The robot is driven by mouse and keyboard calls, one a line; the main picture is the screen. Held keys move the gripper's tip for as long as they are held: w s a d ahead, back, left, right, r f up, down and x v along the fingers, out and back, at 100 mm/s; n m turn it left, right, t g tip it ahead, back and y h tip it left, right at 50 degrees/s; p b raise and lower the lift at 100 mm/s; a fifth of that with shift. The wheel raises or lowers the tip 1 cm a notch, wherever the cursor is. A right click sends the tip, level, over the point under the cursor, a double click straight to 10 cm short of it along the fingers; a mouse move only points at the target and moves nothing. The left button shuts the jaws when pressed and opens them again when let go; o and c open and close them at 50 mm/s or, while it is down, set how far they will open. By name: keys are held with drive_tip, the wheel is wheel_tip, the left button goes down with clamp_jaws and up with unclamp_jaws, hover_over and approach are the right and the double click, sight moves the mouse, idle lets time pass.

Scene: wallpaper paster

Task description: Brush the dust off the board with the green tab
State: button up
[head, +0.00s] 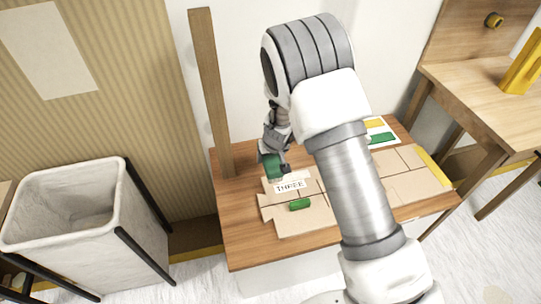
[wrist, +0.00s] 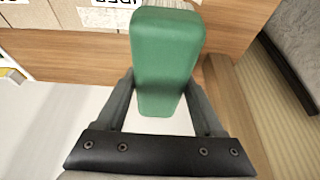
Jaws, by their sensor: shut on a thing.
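My gripper (head: 276,158) is shut on a green block-shaped tool (wrist: 166,65), which also shows in the head view (head: 270,168). A small green block (head: 300,204) lies on the near part of the boards, beside a white printed label (head: 289,186). My arm hides the middle of the boards. I cannot make out any dust.
The wooden table (head: 245,240) has bare wood along its left and front. A wooden post (head: 210,95) rises at its back left. A white bin (head: 80,215) stands to the left. A card with green and yellow patches (head: 381,138) lies at the back. Another table (head: 490,95) is at right.

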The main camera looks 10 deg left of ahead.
drive_tip(key=shift+r, duration=0.1)
wheel_tip(320, 180, down, 6)
drive_tip(key=b, duration=0.6)
drive_tip(key=shift+f, duration=0.25)
drive_tip(key=shift+r, duration=0.1)
